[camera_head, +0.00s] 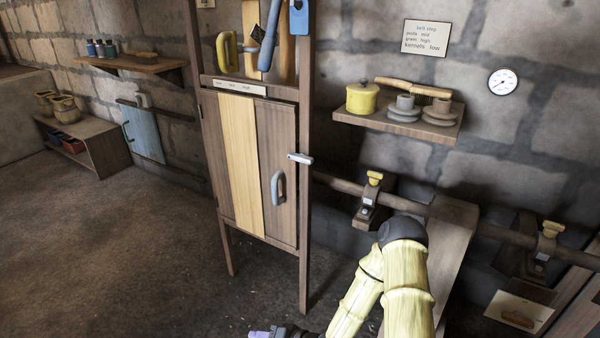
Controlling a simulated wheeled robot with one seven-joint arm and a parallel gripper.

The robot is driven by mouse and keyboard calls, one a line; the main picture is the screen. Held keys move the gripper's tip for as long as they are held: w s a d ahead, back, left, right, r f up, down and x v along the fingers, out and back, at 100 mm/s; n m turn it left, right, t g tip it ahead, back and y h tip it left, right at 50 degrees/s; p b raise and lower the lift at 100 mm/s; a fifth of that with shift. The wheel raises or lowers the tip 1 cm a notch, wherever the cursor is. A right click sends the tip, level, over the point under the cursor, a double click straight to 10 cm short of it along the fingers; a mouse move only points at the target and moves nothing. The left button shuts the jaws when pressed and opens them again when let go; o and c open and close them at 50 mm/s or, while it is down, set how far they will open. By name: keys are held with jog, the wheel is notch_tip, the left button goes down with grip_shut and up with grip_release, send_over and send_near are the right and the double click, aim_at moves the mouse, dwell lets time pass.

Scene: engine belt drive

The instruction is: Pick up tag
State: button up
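A blue tag-like piece (299,18) with a pale hole near its top hangs at the upper right of the wooden cabinet, partly cut by the top edge. It looks like the tag, though I cannot be sure. My gripper (262,334) is at the bottom edge, left of my yellow arm, far below the blue piece and apart from it. Only a purple-grey part of it shows, so its fingers and anything between them are hidden.
A wall shelf (395,127) holds a yellow pot and grey pulleys. A horizontal shaft (480,229) with yellow-topped brackets runs at right. Floor at left is clear.

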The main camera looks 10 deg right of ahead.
jog(key=d+r+n+g+h, duration=0.35)
jog(key=d+r+h, duration=0.55)
jog(key=d+r, duration=0.3)
jog(key=s+d+r+h+p, duration=0.1)
jog(key=s+d+r, duration=0.3)
jog(key=s+r, duration=0.7)
notch_tip(320, 180, up, 2)
jog(key=shift+r+m+g+h, duration=0.25)
jog(key=shift+m+g+h, duration=0.1)
jog(key=shift+h, duration=0.05)
jog(key=shift+w, duration=0.1)
jog(key=shift+c, duration=0.4)
